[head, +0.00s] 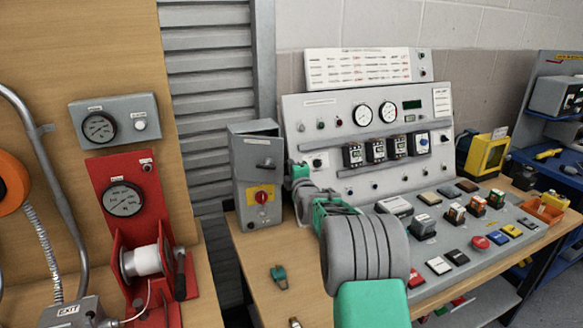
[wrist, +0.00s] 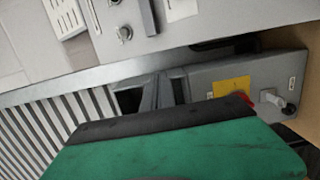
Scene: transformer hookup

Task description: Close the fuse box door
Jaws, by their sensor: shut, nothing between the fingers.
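The grey fuse box (head: 264,213) stands on the wooden bench, left of the control console. Its front carries a red knob on a yellow plate (head: 261,196) and a dark handle (head: 266,163) higher up. In the wrist view its grey face (wrist: 209,82) lies tilted, with a dark gap beside a grey panel edge; I cannot tell how far the door stands open. My gripper (head: 298,171) is shut and empty, at the box's right side; contact is unclear. In the wrist view its green and black body (wrist: 150,122) covers the lower part and hides some of the box.
The sloped console (head: 370,180) with gauges and buttons stands close on the right. A red winch unit (head: 125,220) with a gauge is at left. A small teal item (head: 279,276) lies on the bench (head: 262,255) in front of the box.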

